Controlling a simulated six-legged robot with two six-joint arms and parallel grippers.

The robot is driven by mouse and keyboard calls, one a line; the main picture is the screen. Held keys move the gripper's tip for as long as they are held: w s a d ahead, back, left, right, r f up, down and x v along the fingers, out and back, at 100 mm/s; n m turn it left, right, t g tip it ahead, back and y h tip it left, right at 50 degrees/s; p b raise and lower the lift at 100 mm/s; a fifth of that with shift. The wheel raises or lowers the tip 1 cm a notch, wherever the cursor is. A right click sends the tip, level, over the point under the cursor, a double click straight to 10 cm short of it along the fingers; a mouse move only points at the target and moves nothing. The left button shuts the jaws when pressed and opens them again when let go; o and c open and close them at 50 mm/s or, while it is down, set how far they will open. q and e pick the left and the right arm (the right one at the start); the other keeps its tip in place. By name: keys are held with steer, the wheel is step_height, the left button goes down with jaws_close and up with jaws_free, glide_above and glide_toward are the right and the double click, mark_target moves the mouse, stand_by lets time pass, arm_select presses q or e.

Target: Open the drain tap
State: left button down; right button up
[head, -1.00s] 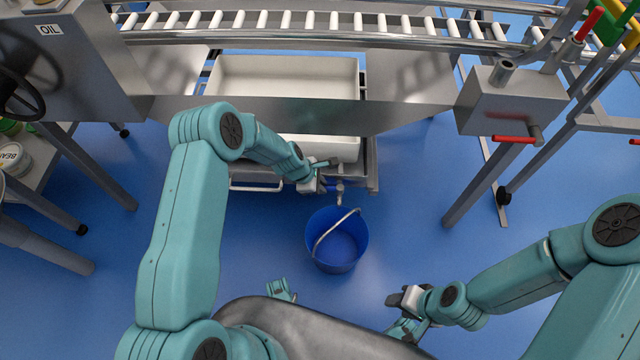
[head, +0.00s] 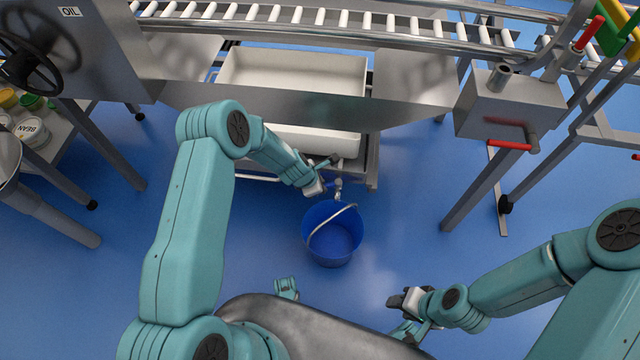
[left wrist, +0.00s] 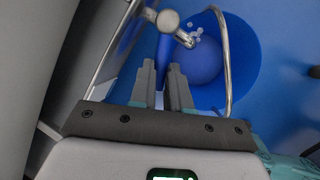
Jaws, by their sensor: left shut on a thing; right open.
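The drain tap (head: 338,188) is a small grey metal fitting at the lower front right of the white tub (head: 348,146). In the left wrist view its pale metal end (left wrist: 169,21) shows at the top, with several small pale drops or blobs beside it. My left gripper (head: 327,186) is at the tap, shut on the blue tap handle (left wrist: 163,62), which shows between its fingers. The blue bucket (head: 315,245) stands on the floor below the tap, its wire handle tilted up. My right gripper (head: 398,300) is open and empty, low near my body, well away from the tap.
A steel table with a roller conveyor (head: 300,16) runs above the tub. A steel box with a red lever (head: 508,145) is at right. A cart with cans (head: 30,132) is at far left. Blue floor (head: 400,220) is clear around the bucket.

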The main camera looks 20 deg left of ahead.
arm_select(q)
steer(key=s+d+n+y+b, duration=0.1)
steer(key=d+n+y, duration=0.4)
steer(key=n, duration=0.8)
steer(key=shift+s+d+b, duration=0.35)
steer(key=shift+d+b, duration=0.1)
steer(key=shift+d, duration=0.25)
arm_select(e)
steer(key=shift+w+d+f, duration=0.15)
steer(key=shift+d+f, duration=0.1)
steer(key=shift+f, duration=0.25)
steer(key=shift+w+d+f, duration=0.1)
steer(key=shift+d+f, duration=0.1)
steer(key=shift+f, duration=0.3)
arm_select(q)
steer(key=shift+d, duration=0.1)
steer(key=c, duration=1.4)
jaws_free()
